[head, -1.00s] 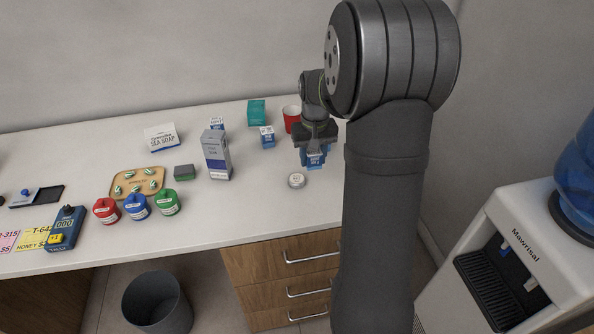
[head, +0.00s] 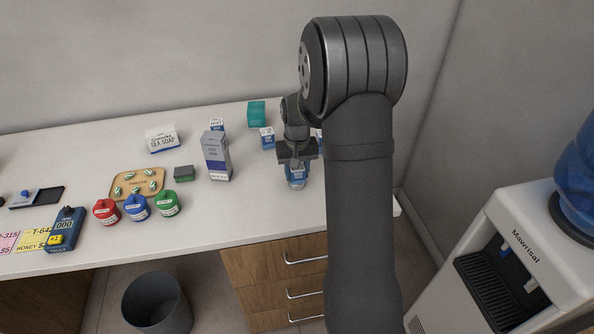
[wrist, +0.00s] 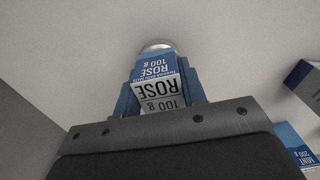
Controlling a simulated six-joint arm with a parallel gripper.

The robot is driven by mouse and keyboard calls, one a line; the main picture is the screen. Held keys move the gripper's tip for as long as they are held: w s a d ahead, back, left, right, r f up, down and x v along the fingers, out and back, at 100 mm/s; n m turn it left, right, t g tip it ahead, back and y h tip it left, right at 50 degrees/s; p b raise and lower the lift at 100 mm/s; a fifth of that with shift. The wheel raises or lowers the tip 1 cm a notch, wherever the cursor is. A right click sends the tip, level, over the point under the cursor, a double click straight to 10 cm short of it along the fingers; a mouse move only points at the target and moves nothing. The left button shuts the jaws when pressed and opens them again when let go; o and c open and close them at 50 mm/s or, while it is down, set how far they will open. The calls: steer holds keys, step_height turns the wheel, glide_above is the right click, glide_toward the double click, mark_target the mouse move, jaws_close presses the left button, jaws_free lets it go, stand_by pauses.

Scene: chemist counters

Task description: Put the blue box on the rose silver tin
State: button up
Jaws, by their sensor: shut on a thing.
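The blue box (wrist: 157,88), labelled ROSE 100 g, is held between the fingers of my gripper (head: 296,172). My gripper is shut on it. The box also shows in the head view (head: 296,171), low over the counter. The rose silver tin (wrist: 155,44) shows as a pale round rim just past the box's end in the wrist view; the box hides most of it. In the head view only a sliver of the tin (head: 297,187) shows under the box. I cannot tell whether box and tin touch.
A blue-and-white box (head: 267,138) stands left of my gripper, with a teal box (head: 256,113) behind it. A tall grey-blue box (head: 217,156) stands farther left. Jars, a wooden tray (head: 137,184) and a soap box (head: 161,139) lie beyond.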

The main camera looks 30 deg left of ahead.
steer(key=o, duration=1)
steer(key=shift+f, duration=0.1)
steer(key=shift+o, duration=0.2)
step_height(320, 180, up, 12)
steer(key=shift+r, duration=0.2)
steer(key=shift+f, duration=0.1)
step_height(320, 180, down, 13)
steer(key=shift+r, duration=2.45)
